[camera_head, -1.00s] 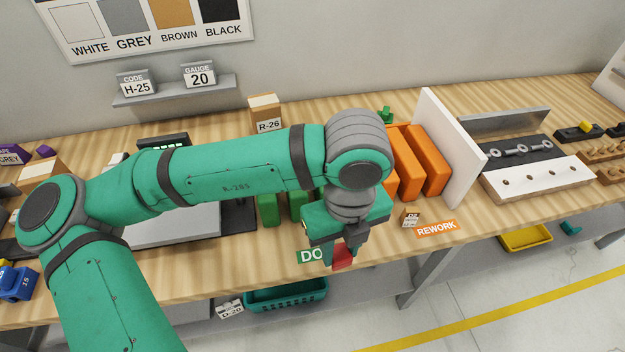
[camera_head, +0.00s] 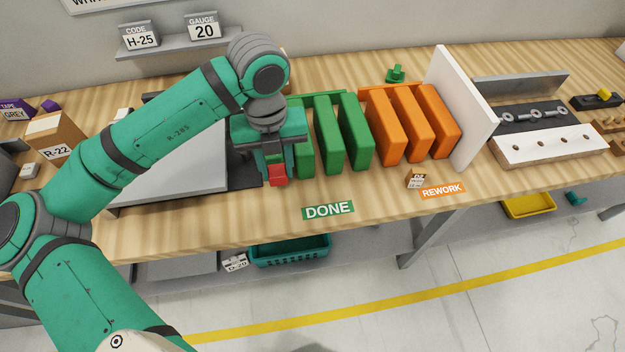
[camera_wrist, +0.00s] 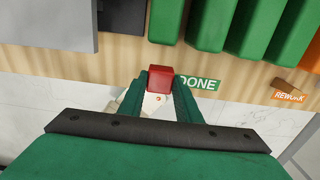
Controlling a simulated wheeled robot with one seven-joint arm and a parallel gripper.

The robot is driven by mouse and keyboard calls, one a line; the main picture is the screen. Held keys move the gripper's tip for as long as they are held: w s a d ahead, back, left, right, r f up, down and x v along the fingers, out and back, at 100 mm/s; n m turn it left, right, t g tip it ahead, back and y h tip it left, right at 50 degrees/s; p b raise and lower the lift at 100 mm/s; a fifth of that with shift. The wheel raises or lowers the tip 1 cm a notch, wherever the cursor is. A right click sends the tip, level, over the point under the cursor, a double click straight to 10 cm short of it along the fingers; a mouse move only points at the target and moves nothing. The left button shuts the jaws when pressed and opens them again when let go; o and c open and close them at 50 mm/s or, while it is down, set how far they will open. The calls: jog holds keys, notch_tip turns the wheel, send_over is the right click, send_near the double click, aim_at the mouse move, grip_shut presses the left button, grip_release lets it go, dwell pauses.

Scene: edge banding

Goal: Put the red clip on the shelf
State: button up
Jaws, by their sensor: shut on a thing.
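My gripper (camera_head: 277,176) is shut on the red clip (camera_head: 278,175), which sticks out below the fingers. In the wrist view the red clip (camera_wrist: 166,77) sits between the two green fingers, left of the DONE label (camera_wrist: 200,83). In the head view the gripper hangs in front of the green rack's left end, over the bench. The wall shelf (camera_head: 150,50) at the back left carries the H-25 sign and the GAUGE 20 sign. A lower shelf (camera_head: 185,269) under the bench holds a teal basket.
Green panels (camera_head: 330,135) and orange panels (camera_head: 405,130) stand upright right of my gripper, beside a white divider (camera_head: 465,110). A grey plate (camera_head: 180,165) lies to the left. The teal basket (camera_head: 290,251) sits below the bench's front edge. Bare wood surrounds the DONE label (camera_head: 328,210).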

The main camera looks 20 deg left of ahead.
jog(key=w+d+f, duration=0.1)
jog(key=d+f, duration=0.1)
jog(key=w+d+f, duration=0.1)
jog(key=d+f, duration=0.1)
jog(key=w+d+f, duration=0.2)
jog(key=shift+w+f, duration=0.1)
jog(key=shift+f, duration=0.3)
jog(key=shift+w+d+f, duration=0.1)
jog(key=shift+d+f, duration=0.1)
jog(key=shift+f, duration=1.5)
jog(key=shift+f, duration=0.2)
jog(key=o, duration=1)
jog(key=shift+r, duration=0.15)
jog(key=shift+o, duration=0.5)
notch_tip(320, 180, up, 12)
